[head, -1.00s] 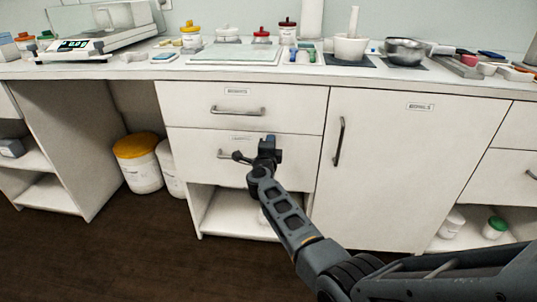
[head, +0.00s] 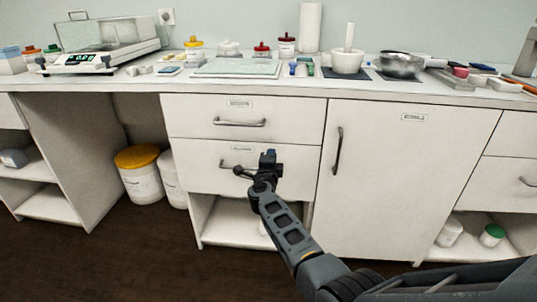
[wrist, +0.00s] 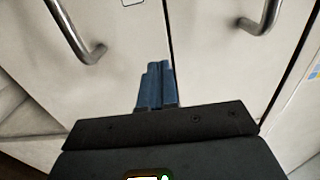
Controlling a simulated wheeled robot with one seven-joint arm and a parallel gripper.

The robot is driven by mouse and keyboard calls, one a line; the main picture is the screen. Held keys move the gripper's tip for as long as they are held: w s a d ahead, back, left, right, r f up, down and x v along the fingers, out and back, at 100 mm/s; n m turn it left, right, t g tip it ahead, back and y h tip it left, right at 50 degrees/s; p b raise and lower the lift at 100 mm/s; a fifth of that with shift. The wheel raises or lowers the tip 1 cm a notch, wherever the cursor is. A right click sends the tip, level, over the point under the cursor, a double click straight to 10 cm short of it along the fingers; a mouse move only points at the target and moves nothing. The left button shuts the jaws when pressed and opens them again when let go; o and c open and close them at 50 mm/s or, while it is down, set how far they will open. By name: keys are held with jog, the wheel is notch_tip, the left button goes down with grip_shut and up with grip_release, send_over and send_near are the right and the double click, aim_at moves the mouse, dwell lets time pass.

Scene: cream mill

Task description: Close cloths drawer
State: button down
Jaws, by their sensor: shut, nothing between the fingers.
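Two white drawers are stacked in the counter's middle unit: an upper drawer (head: 285,112) and a lower drawer (head: 300,182). Each has a grey bar handle and a small label too blurred to read, so I cannot tell which is the cloths drawer. Both fronts look flush or nearly flush with the cabinet. My gripper (head: 269,156) is shut and empty, in front of the lower drawer, right of its handle (head: 233,166). In the wrist view its blue fingers (wrist: 157,84) point at the drawer fronts near their seam; contact cannot be told. A handle (wrist: 78,32) shows on the left.
A tall cupboard door (head: 415,180) with a vertical handle is to the right. An open shelf lies below the drawers. A yellow-lidded tub (head: 140,178) stands on the floor to the left. The countertop holds a scale (head: 100,55), jars and a mortar (head: 347,62).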

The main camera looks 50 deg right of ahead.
jog(key=p+v, duration=0.3)
jog(key=v, duration=0.8)
jog(key=shift+a, duration=0.2)
